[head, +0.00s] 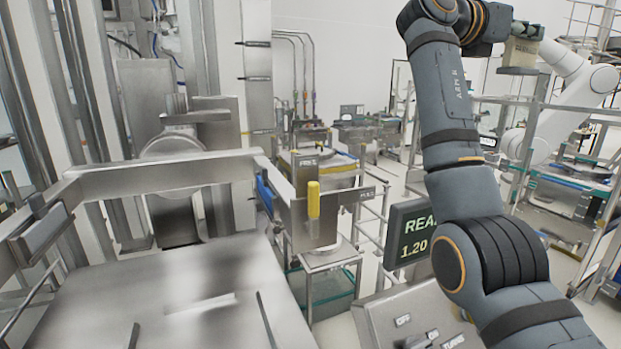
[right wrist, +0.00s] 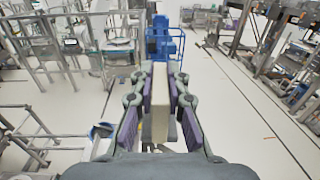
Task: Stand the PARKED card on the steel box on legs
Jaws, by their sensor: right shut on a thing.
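My right gripper (head: 527,32) is raised at the upper right of the head view. In the right wrist view my right gripper (right wrist: 160,84) has its purple-padded fingers on both sides of a cream slab (right wrist: 159,108), shut on it. The slab also shows in the head view (head: 521,53), well above the floor. No lettering shows on it, so I cannot confirm it is the PARKED card. A steel box (head: 325,215) with a yellow handle stands mid-picture, above a small legged stand; I cannot tell whether this is the task's box. My left gripper is out of view.
A steel machine table (head: 190,270) with a raised frame fills the left. In the right wrist view a blue frame (right wrist: 164,45) stands beyond the slab, with open floor around.

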